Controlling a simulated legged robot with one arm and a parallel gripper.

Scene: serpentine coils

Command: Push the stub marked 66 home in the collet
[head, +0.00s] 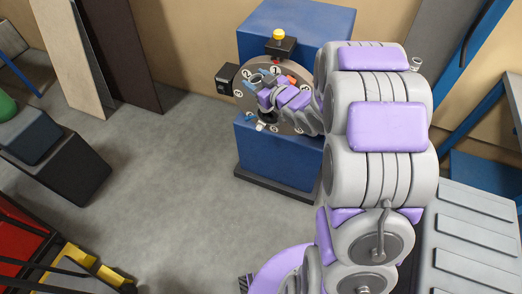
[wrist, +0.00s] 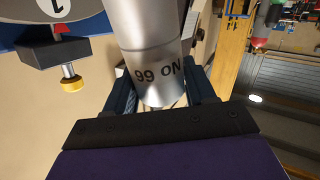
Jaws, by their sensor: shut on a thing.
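The stub marked 66 (wrist: 152,62) is a silver cylinder in the wrist view, its black marking "NO 66" upside down. My gripper (wrist: 160,92) is shut on it, with a dark blue finger on each side of its near end. The stub's far end runs out of the top of the picture, so its seat in a collet is hidden. In the head view my gripper (head: 266,98) is in front of a grey round disc (head: 287,127) with numbered marks and several small fittings. My arm covers the disc's right side, and the stub cannot be made out there.
The disc is on a blue machine (head: 270,158) with a dark base. A yellow-topped button (head: 278,36) stands above the disc and shows upside down in the wrist view (wrist: 72,82). A black box (head: 227,79) is at the disc's left. Grey floor (head: 165,165) is open to the left.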

